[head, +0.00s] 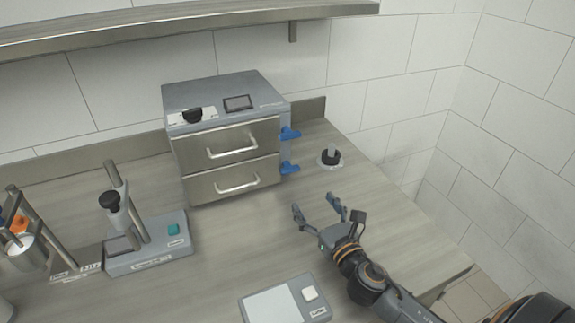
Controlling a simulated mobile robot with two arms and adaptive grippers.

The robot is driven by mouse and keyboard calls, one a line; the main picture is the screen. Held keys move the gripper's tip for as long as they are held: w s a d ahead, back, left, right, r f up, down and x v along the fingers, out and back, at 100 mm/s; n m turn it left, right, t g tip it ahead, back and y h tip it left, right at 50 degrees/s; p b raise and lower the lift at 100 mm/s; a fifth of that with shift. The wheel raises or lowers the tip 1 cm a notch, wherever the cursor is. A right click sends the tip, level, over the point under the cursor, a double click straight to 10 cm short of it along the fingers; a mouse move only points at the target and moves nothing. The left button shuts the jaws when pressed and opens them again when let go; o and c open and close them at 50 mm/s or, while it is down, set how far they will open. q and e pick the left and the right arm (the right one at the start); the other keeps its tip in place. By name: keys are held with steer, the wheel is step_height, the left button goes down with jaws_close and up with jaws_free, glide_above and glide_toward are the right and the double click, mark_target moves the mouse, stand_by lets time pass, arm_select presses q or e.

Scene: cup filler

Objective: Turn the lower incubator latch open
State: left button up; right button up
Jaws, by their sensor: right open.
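The incubator (225,92) is a grey box with two steel-fronted drawers, standing against the back wall. The lower drawer (205,187) and upper drawer (192,152) both look closed. Two blue latches sit on its right edge: the upper latch (289,133) and the lower latch (289,168). My right gripper (315,206) is open and empty, over the worktop in front of and slightly right of the lower latch, apart from it. My left gripper is not in view.
A scale-like device (275,304) lies at the front, left of my right arm. A small round base with a dark knob (331,158) stands right of the incubator. A dispenser stand (150,255) is at left. A steel shelf (180,18) hangs above.

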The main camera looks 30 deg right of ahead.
mark_target(292, 171)
steer(key=w, duration=0.4)
steer(key=w+p, duration=0.1)
steer(key=w, duration=0.8)
steer(key=shift+w+d, duration=0.2)
steer(key=shift+d, duration=0.2)
steer(key=c, duration=1.2)
